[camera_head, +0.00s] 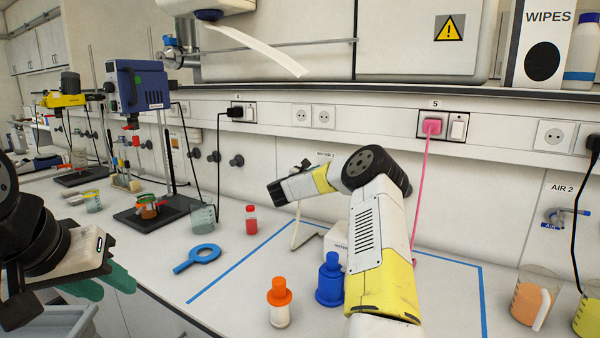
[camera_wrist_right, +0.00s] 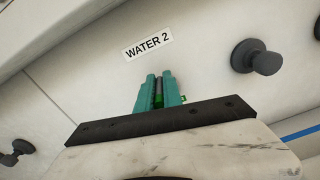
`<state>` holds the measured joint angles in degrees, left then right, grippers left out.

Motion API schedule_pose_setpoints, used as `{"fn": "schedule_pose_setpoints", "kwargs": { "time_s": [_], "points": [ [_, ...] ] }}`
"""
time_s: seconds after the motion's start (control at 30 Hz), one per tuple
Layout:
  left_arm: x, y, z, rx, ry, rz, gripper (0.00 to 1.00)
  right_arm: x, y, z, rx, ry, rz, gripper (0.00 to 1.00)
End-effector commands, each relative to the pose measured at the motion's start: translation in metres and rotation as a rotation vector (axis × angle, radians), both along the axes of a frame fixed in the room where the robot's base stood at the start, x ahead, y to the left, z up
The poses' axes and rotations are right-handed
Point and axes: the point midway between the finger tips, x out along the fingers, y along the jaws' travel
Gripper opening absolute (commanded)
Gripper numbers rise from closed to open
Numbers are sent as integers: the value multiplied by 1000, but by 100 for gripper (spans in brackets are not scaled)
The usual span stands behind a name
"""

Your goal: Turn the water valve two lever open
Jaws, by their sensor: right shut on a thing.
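The WATER 2 label (camera_wrist_right: 148,44) is on the wall in the right wrist view, and it also shows partly in the head view (camera_head: 325,155). Just below it, my right gripper (camera_wrist_right: 159,78) has its teal fingers close together on the water valve two lever (camera_wrist_right: 158,99), a green part with a dark grey piece. The fingers and wrist hide most of the valve, so its angle cannot be told. In the head view my right arm hides the valve and that gripper's fingers. My left gripper (camera_head: 103,284) is open and empty at the lower left, with its teal fingers apart.
A blue squeeze bottle (camera_head: 330,281), an orange-capped bottle (camera_head: 279,303), a small red bottle (camera_head: 251,220) and a blue ring tool (camera_head: 199,258) stand or lie on the bench near my right arm. Beakers (camera_head: 534,296) are at right. A pink cable (camera_head: 424,190) hangs behind the arm.

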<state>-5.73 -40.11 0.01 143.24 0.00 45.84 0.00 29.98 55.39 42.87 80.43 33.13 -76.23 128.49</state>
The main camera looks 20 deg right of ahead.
Motion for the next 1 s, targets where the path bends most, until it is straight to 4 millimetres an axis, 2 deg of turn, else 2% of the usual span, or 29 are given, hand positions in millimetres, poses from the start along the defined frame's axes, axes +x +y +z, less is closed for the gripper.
{"fn": "schedule_pose_setpoints", "kwargs": {
  "time_s": [0.03,0.07,0.17,0.57,1.0],
  "points": [
    [0,0,0,0,0,0,36,0,-1,0,1,-1,-1,0],
    [0,0,0,0,0,0,36,0,-1,0,1,-1,-1,12],
    [0,0,0,0,0,0,36,0,0,0,1,-1,0,32],
    [0,0,0,0,0,0,36,-3,5,1,0,0,3,32],
    [0,0,0,0,0,0,36,-46,54,0,-1,1,2,32]
  ]
}}
